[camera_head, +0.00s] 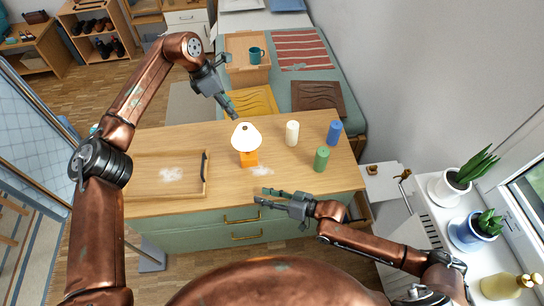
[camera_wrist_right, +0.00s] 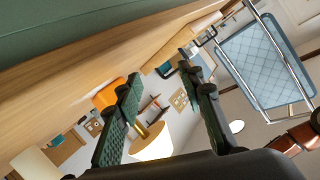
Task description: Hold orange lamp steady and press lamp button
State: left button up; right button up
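The orange lamp has a white shade (camera_head: 246,134) and an orange base (camera_head: 249,159); it stands upright on the wooden tabletop in the head view. In the right wrist view its orange base (camera_wrist_right: 108,93) and shade (camera_wrist_right: 152,143) show beyond the fingers. My left gripper (camera_head: 233,113) is above and behind the lamp, apart from it; I cannot tell its opening. My right gripper (camera_head: 262,196) is in front of the lamp near the table's front edge, apart from it. Its fingers (camera_wrist_right: 162,68) are spread with nothing between them. I cannot make out the lamp button.
White (camera_head: 292,133), blue (camera_head: 334,133) and green (camera_head: 322,158) cylinders stand right of the lamp. A wooden tray (camera_head: 138,189) with a dark handle is at the left. The cabinet below has drawers with brass handles (camera_head: 243,219). The tabletop in front of the lamp is mostly clear.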

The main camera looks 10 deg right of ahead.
aim_at(247, 142)
jog(key=w+d+r+n+t, duration=0.35)
jog(key=w+r, duration=0.35)
jog(key=w, duration=0.5)
jog(key=shift+m+t+y, duration=0.3)
jog(key=shift+m+t, duration=0.05)
jog(key=shift+t, duration=0.1)
jog(key=x, duration=1.1)
jog(key=shift+w+r, duration=0.1)
jog(key=shift+w, duration=0.5)
jog(key=shift+c, duration=0.4)
jog(key=shift+d, duration=0.1)
grip_shut()
pick_arm(q)
jog(key=shift+c, duration=0.6)
grip_shut()
